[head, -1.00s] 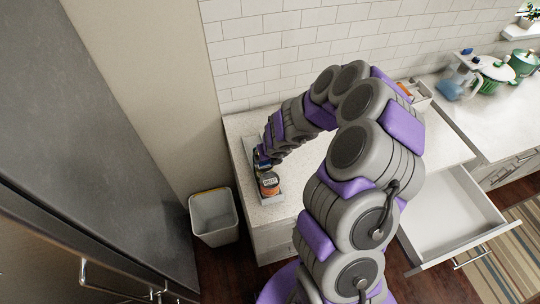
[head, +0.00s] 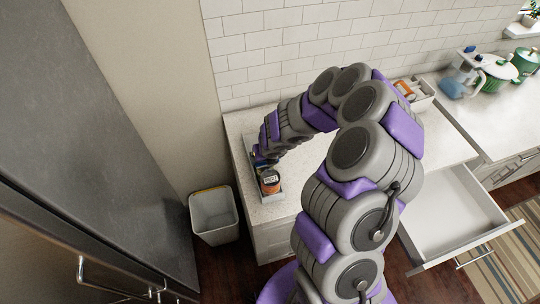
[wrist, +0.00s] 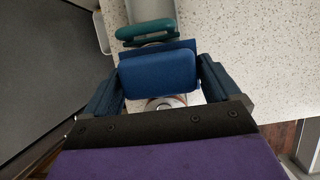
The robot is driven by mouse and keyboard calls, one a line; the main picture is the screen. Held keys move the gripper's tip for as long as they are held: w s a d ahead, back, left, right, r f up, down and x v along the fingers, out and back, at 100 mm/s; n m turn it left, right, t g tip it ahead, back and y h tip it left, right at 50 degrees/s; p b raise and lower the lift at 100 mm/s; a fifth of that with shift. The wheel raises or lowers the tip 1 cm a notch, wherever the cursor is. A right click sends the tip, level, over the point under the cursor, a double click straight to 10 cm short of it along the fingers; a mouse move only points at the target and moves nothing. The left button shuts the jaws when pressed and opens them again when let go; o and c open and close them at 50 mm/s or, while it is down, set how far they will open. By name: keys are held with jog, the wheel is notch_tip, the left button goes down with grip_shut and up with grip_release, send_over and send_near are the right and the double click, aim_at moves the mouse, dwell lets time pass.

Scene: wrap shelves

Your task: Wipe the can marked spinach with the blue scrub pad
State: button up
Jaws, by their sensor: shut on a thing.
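My gripper (wrist: 158,68) is shut on the blue scrub pad (wrist: 157,80), which fills the space between its two dark blue fingers in the wrist view. A round, silvery can top (wrist: 166,103) shows partly just below the pad; the pad and my gripper hide the rest, and I cannot tell if they touch. In the head view, a can (head: 270,182) with an orange-brown side and dark label stands at the near end of a grey tray (head: 277,198). Its label is too small to read. My gripper (head: 262,162) is just behind it, mostly hidden by my arm.
A green, rounded object (wrist: 146,30) lies beyond the pad. The speckled counter (head: 235,128) is clear right of the tray. A white bin (head: 213,217) stands on the floor at left. An open drawer (head: 450,215), a box (head: 420,97) and green pots (head: 500,70) are at right.

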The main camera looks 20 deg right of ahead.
jog(key=shift+a, duration=1.25)
jog(key=shift+s+d+f+p, duration=0.15)
jog(key=shift+d+p, duration=0.25)
jog(key=shift+d, duration=1.6)
notch_tip(320, 180, up, 4)
jog(key=p, duration=0.4)
jog(key=shift+d, duration=0.15)
jog(key=shift+a+r+p, duration=0.2)
jog(key=shift+r+p, duration=0.65)
jog(key=shift+r, duration=0.15)
